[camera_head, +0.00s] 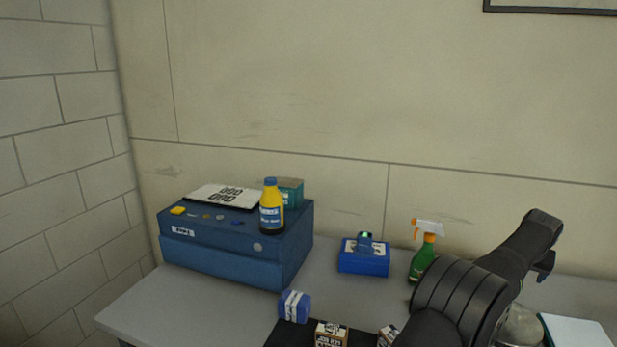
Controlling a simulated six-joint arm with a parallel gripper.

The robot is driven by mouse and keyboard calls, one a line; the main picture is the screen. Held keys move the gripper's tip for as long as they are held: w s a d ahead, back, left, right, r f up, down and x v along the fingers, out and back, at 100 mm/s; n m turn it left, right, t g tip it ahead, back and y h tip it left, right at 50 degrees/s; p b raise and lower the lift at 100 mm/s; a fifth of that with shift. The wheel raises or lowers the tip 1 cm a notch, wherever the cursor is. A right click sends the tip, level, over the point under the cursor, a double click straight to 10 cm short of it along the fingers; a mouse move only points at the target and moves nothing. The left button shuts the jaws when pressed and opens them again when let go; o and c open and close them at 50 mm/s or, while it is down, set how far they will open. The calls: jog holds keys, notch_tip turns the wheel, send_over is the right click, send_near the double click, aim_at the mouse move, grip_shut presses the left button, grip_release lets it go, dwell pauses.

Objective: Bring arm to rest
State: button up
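My arm (456,298) enters at the bottom right and reaches up and to the right over the table. My gripper (546,262) is at its far end, to the right of the green spray bottle (422,262). It seems to point down, and only a dark tip shows. The arm's own links hide most of it, so I cannot tell whether its fingers are open or shut. I see nothing hanging from it.
A blue case (235,252) on the grey table (175,303) carries a yellow bottle (271,208), a teal box (292,192) and a white plate (224,196). A blue box (364,262) stands mid-table. Small boxes (295,306) lie in front. The left front is clear.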

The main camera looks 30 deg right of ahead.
jog(key=s+d+m+g+h, duration=0.1)
jog(key=s+m+g, duration=0.15)
jog(key=s, duration=0.25)
jog(key=shift+m+t, duration=0.35)
jog(key=shift+m, duration=0.1)
jog(key=shift+w+d+f, duration=0.3)
jog(key=shift+w+f, duration=0.5)
jog(key=shift+w, duration=0.4)
jog(key=shift+w+d+f, duration=0.3)
jog(key=shift+w+f, duration=0.45)
jog(key=shift+w, duration=0.45)
jog(key=shift+w+d+f, duration=0.3)
jog(key=shift+w+f, duration=0.5)
jog(key=shift+w, duration=0.4)
